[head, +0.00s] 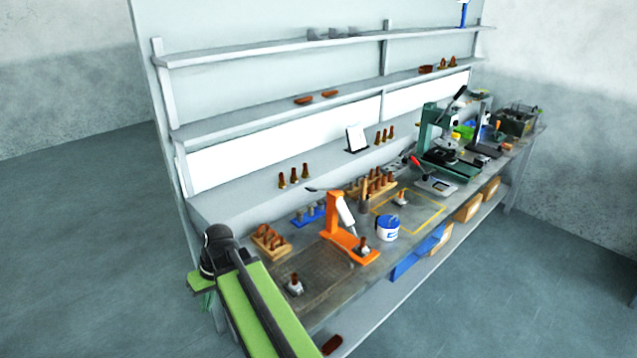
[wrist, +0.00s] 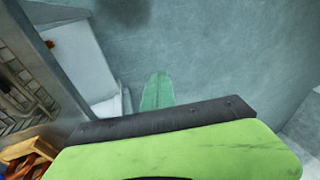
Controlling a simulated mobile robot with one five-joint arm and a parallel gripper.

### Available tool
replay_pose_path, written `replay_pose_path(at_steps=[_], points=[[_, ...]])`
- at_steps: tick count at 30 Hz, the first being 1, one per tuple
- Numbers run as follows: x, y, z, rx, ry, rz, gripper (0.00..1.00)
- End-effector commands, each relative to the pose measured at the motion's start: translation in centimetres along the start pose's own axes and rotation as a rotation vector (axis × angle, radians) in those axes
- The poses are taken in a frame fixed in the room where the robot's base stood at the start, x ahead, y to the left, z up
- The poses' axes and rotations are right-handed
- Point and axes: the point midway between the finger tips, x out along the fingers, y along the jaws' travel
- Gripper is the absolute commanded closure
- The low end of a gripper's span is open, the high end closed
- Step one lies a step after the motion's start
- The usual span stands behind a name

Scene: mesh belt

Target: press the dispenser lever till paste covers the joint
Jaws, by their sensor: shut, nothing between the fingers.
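The dispenser (head: 333,215) is an orange stand on the bench with a pale tilted cartridge (head: 346,212). A dark lever-like piece (head: 311,190) juts left from its top. Below the cartridge a small grey fitting with a brown stub (head: 362,248) stands at the dispenser's base, likely the joint; whether paste is on it is too small to tell. My gripper (head: 207,300) hangs past the bench's near left end, well left of the dispenser and apart from it. In the wrist view its green fingers (wrist: 157,90) are together, empty, over floor.
Another grey fitting (head: 295,285) stands on the bench's mesh area. A wooden rack (head: 270,240) with brown pieces lies nearer my arm. A blue-and-white tub (head: 387,227) stands right of the dispenser. Shelves rise behind. A reddish-brown piece (head: 332,344) lies on the lower shelf.

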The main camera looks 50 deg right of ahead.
Motion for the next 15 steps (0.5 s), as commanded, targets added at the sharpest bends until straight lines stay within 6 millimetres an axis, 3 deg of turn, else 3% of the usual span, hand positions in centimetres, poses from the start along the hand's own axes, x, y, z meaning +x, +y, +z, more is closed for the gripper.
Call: replay_pose_path(at_steps=[1,3,5,7,9,12,15], points=[[-3.1,3.7,-2.0,0.030,0.086,-0.064,1.00],[-6.8,8.4,-3.9,0.048,0.227,-0.147,1.00],[-10.7,12.9,-5.0,0.062,0.365,-0.194,1.00],[-15.7,18.8,-5.6,0.081,0.540,-0.219,1.00],[-21.1,24.7,-5.1,0.097,0.714,-0.214,1.00],[-27.9,31.9,-3.0,0.116,0.926,-0.172,1.00],[-32.8,36.8,-0.5,0.130,1.069,-0.119,1.00]])
